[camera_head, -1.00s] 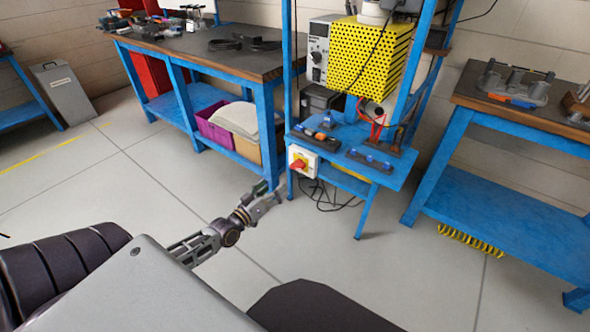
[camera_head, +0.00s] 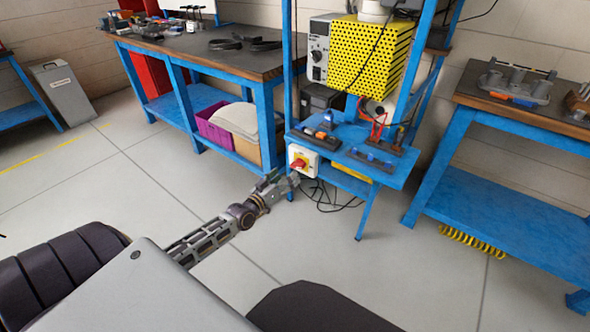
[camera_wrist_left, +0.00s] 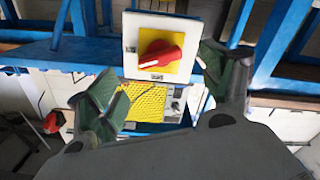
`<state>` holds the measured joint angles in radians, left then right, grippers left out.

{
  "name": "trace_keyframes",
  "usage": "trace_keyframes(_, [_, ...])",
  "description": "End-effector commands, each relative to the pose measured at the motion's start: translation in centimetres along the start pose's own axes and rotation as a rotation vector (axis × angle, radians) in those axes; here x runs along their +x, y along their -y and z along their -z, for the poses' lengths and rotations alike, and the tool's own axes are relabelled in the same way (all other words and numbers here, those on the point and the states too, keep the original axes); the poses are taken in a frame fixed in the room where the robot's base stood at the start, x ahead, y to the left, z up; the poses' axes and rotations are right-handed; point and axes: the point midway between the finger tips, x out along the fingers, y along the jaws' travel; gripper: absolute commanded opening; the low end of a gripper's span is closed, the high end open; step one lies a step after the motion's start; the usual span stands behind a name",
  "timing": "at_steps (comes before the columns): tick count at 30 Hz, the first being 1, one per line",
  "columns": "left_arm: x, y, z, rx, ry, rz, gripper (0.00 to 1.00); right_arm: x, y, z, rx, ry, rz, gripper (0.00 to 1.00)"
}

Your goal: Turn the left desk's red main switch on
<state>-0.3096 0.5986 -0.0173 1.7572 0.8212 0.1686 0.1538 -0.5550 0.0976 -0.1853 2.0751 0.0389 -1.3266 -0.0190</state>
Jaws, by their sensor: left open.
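The red main switch (camera_head: 299,163) is a red knob on a yellow plate in a white box, fixed to the front of the blue desk (camera_head: 345,150). In the left wrist view the red knob (camera_wrist_left: 161,54) lies a little above the gap between my fingertips, its handle slightly tilted from level. My left gripper (camera_head: 285,181) is open and empty, just below and left of the switch box in the head view. In the left wrist view its green-padded fingers (camera_wrist_left: 158,88) stand on both sides of the box's lower part. Whether they touch it I cannot tell. My right gripper is not in view.
Black cables (camera_head: 328,198) hang to the floor below the switch. A workbench (camera_head: 215,58) stands behind at left, with a purple bin (camera_head: 216,128) on its lower shelf. Another blue workbench (camera_head: 500,185) stands at right. The grey floor (camera_head: 330,255) in front is clear.

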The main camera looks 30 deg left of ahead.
Motion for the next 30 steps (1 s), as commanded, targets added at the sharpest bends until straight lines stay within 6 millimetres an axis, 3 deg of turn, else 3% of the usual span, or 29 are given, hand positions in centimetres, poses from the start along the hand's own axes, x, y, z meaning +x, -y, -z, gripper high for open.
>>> trace_keyframes(21, [5.2,0.0,0.0,0.0,-0.002,0.0,0.8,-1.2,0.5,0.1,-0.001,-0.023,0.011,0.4])
trace_keyframes(30, [6.2,0.0,0.0,-0.001,0.0,0.0,0.8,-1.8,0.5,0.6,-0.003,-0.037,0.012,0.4])
